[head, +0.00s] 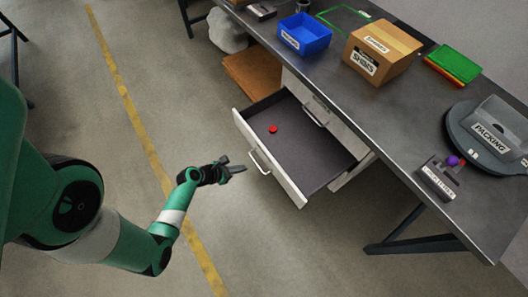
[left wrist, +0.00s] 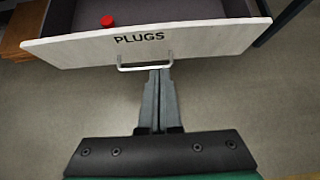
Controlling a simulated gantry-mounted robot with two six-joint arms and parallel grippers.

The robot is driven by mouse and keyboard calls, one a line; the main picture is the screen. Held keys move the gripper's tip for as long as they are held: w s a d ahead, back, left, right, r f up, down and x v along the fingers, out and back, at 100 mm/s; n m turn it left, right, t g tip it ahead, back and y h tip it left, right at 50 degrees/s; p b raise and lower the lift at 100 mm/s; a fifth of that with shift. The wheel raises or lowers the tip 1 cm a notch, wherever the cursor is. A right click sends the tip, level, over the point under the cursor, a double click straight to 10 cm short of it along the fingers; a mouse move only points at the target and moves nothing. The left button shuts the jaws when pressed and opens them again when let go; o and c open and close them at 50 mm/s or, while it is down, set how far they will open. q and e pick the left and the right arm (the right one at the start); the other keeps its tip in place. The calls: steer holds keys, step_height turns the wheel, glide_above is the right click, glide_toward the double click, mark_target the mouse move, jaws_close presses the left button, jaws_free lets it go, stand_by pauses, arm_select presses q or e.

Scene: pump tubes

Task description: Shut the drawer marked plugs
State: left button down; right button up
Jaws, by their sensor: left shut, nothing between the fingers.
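The drawer (head: 300,160) under the workbench stands pulled far out, with a dark inside and a white front. Its front panel (left wrist: 210,43) reads PLUGS in the left wrist view, with a pale bar handle (left wrist: 145,66) below the word. A small red round piece (head: 273,129) lies inside; it also shows in the left wrist view (left wrist: 107,21). My left gripper (head: 241,169) is shut and empty, just in front of the drawer front. In the left wrist view its fingertips (left wrist: 159,72) overlap the handle; I cannot tell whether they touch. My right gripper is not in view.
The workbench (head: 405,115) carries a blue bin (head: 305,35), a SHIMS cardboard box (head: 382,50), green and orange trays (head: 453,64) and a round PACKING stand (head: 470,140). A brown box (head: 252,75) sits on the floor behind the drawer. The floor in front is clear.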

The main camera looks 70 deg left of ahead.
arm_select(q)
steer(key=b, duration=0.8)
glide_toward(269, 158)
steer(key=x, duration=0.6)
steer(key=shift+s+f, duration=0.25)
steer(key=shift+f, duration=0.2)
steer(key=shift+w+a+r, duration=0.1)
steer(key=shift+w, duration=0.15)
